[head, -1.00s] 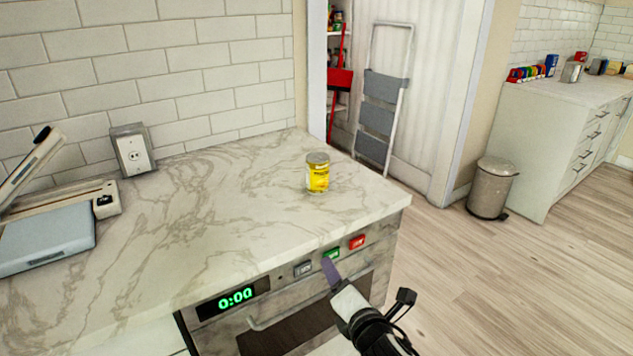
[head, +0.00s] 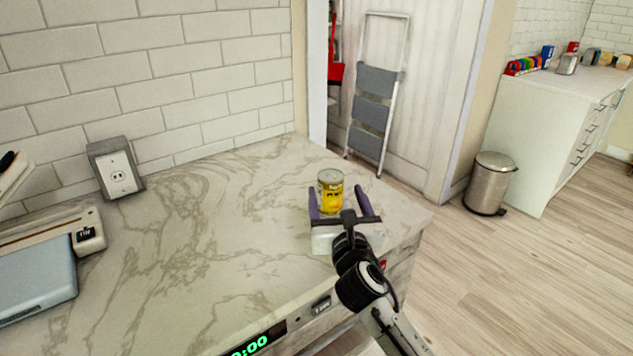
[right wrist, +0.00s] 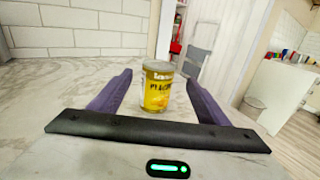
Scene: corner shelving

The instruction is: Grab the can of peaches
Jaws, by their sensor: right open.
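The can of peaches (head: 331,190) is a small yellow can with a metal top, standing upright on the marble counter near its right corner. It also shows in the right wrist view (right wrist: 157,88), label facing the camera. My right gripper (head: 339,196) is open over the counter, its two purple fingers pointing toward the can. In the right wrist view the can stands between the finger lines, roughly centred, at or just beyond the fingertips (right wrist: 158,80). I cannot tell whether either finger touches it. My left gripper does not show.
The marble counter (head: 200,240) is clear around the can. A grey-blue appliance (head: 35,275) sits at the left, and a wall outlet (head: 118,175) is behind. A tiled wall borders the back. A step ladder (head: 375,100) and trash can (head: 490,183) stand beyond the counter.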

